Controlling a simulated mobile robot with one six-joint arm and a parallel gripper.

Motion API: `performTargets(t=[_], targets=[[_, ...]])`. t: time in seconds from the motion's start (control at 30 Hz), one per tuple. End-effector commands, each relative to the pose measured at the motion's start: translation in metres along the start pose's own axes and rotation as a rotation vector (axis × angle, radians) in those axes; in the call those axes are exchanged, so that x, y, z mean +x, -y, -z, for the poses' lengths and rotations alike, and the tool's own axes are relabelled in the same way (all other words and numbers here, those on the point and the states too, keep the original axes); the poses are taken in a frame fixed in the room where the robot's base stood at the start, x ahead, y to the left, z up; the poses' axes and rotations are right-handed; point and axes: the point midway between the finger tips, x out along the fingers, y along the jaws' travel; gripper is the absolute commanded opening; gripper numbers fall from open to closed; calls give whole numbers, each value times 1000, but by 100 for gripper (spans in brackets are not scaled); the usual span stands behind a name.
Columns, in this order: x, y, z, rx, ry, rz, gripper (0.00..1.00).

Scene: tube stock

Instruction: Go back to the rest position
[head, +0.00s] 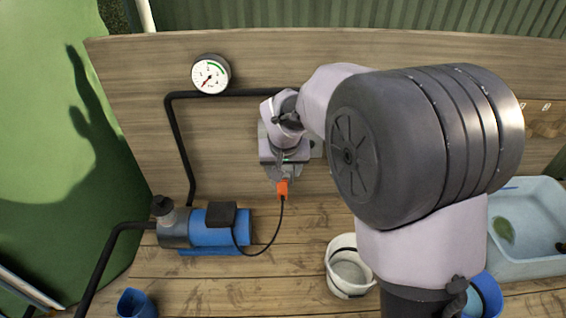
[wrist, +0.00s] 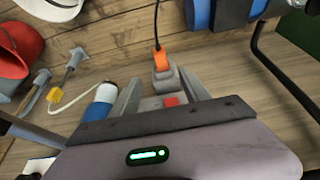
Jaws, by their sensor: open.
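My gripper (head: 284,172) is in front of the wooden back board, at the end of my arm, which reaches in from the right. In the wrist view my gripper (wrist: 160,82) has its two grey fingers apart. Between and just beyond them is a grey block with a red part (wrist: 171,102). An orange plug (wrist: 161,59) with a black cable sits at the far end of that block; the plug (head: 283,189) also shows just below my gripper in the head view. I cannot tell whether the fingers touch the block.
A blue pump (head: 222,229) with black pipes stands at left, below a round gauge (head: 211,75). A white bucket (head: 349,266) is below my arm. A pale blue tub (head: 530,222) is at right. A red container (wrist: 18,48) and small tools (wrist: 70,64) lie left in the wrist view.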

Motion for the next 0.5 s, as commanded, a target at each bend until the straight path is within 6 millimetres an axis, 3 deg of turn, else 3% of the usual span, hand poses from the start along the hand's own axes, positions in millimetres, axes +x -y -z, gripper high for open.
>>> performTargets(t=[0.17,0.27,0.37,0.4,0.5], targets=[[-3,-3,-2,7,-2,1,54],[-27,-22,-23,62,-14,13,54],[-66,-53,-78,164,-32,42,54],[-80,-63,-106,206,-39,59,54],[-99,-79,-178,297,-57,103,54]])
